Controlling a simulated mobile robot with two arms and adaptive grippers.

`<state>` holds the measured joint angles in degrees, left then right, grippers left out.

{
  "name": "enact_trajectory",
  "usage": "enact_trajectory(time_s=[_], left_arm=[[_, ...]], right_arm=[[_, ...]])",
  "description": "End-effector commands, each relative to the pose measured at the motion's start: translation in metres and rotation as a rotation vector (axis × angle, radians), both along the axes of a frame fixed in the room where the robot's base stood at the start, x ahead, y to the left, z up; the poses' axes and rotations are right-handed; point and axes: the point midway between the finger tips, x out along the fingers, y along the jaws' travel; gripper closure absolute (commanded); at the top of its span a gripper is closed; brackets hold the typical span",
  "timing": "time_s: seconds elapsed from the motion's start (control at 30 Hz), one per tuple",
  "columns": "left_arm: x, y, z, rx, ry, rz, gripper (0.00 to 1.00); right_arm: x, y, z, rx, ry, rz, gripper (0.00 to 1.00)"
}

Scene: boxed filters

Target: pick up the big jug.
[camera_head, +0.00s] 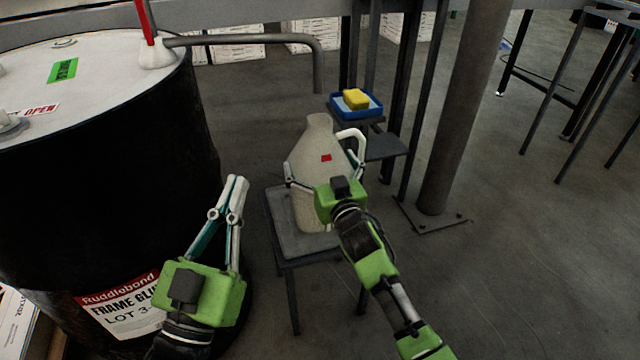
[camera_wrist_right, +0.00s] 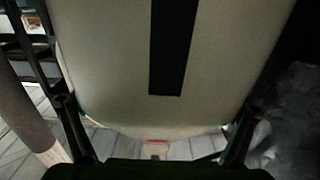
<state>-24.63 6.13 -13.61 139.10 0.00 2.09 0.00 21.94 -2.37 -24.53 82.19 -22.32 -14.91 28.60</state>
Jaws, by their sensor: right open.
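The big jug (camera_head: 310,160) is beige with a pale handle and a small red mark. It stands upright on a small grey stool in the head view. My right gripper (camera_head: 325,172) is open, with one finger on each side of the jug's body. In the right wrist view the jug (camera_wrist_right: 110,60) fills the space between the fingers (camera_wrist_right: 157,122) and shows a black stripe. I cannot tell whether either finger touches it. My left gripper (camera_head: 239,182) is empty beside the drum, its fingertips close together.
A large black drum (camera_head: 110,180) with a white lid stands at left. The grey stool (camera_head: 290,240) bears the jug. Behind it, a blue tray (camera_head: 372,112) with a yellow block (camera_head: 356,99) sits on a stand. A thick post (camera_head: 465,110) rises to the right.

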Motion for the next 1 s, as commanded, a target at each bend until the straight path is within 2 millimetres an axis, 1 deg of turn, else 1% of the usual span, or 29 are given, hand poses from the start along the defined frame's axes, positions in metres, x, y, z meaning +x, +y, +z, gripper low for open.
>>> enact_trajectory(time_s=[0.17,0.2,0.27,0.3,0.37,0.4,0.43,0.8,1.0], left_arm=[[-0.0001,-0.0001,0.0006,-0.001,-0.002,0.000,1.00],[-0.0001,-0.0001,0.0005,0.000,-0.001,0.000,1.00],[0.0000,-0.0001,0.0004,0.000,-0.001,0.000,1.00],[0.0000,-0.0001,0.0004,0.000,0.000,0.000,1.00],[0.0001,-0.0001,0.0003,0.000,0.000,0.000,1.00],[0.0001,-0.0001,0.0002,0.000,0.000,0.000,1.00],[0.0001,-0.0001,0.0005,0.000,0.000,0.000,1.00],[0.0007,-0.0004,-0.0005,0.002,0.006,0.000,1.00],[0.0031,-0.0007,-0.0040,0.007,0.028,0.000,1.00]], right_arm=[[0.0000,0.0001,-0.0001,0.000,0.000,0.000,0.00],[0.0000,0.0001,-0.0001,0.000,0.000,0.000,0.05],[-0.0001,0.0001,-0.0002,0.000,0.000,0.000,0.21],[-0.0001,0.0000,-0.0002,0.000,0.001,0.000,0.31],[-0.0001,0.0000,-0.0002,0.000,0.001,0.000,0.47],[-0.0001,0.0000,-0.0002,0.000,0.001,0.000,0.57],[0.0003,0.0009,0.0069,0.004,-0.012,0.003,0.60],[0.0002,0.0006,0.0063,0.002,-0.011,0.002,0.61],[0.0003,0.0005,0.0091,0.002,-0.011,0.002,0.61]])
